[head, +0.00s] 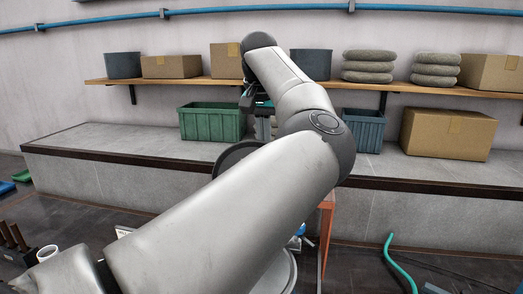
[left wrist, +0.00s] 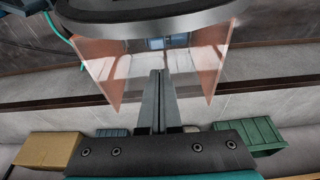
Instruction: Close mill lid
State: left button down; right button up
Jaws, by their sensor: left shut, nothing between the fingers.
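My left arm crosses the head view from the lower left and covers most of the mill. A dark round rim (head: 235,155), perhaps the mill lid, shows beside the arm in the head view. In the left wrist view a grey round rim (left wrist: 145,22), which may be the lid or the mill, spans the top. Clear panels with orange sides (left wrist: 207,65) hang near it. My left gripper (left wrist: 159,74) is shut and empty, its fingers pointing toward the rim. I cannot tell whether they touch it. My right gripper is not in view.
An orange post (head: 327,225) stands right of my arm. Behind is a grey ledge (head: 120,145) with a green crate (head: 211,122), a blue crate (head: 365,128) and a cardboard box (head: 447,133). A loaded shelf (head: 400,87) runs above. A green hose (head: 398,262) lies at lower right.

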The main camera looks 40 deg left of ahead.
pick_arm(q)
jog(key=shift+s+d+f, duration=0.2)
jog(key=shift+s+d, duration=0.25)
jog(key=shift+s, duration=0.4)
jog(key=shift+s+d+f, duration=0.2)
jog(key=shift+s+d, duration=0.2)
jog(key=shift+s, duration=0.4)
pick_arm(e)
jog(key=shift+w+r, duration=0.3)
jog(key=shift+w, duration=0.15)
pick_arm(q)
jog(key=shift+a, duration=0.15)
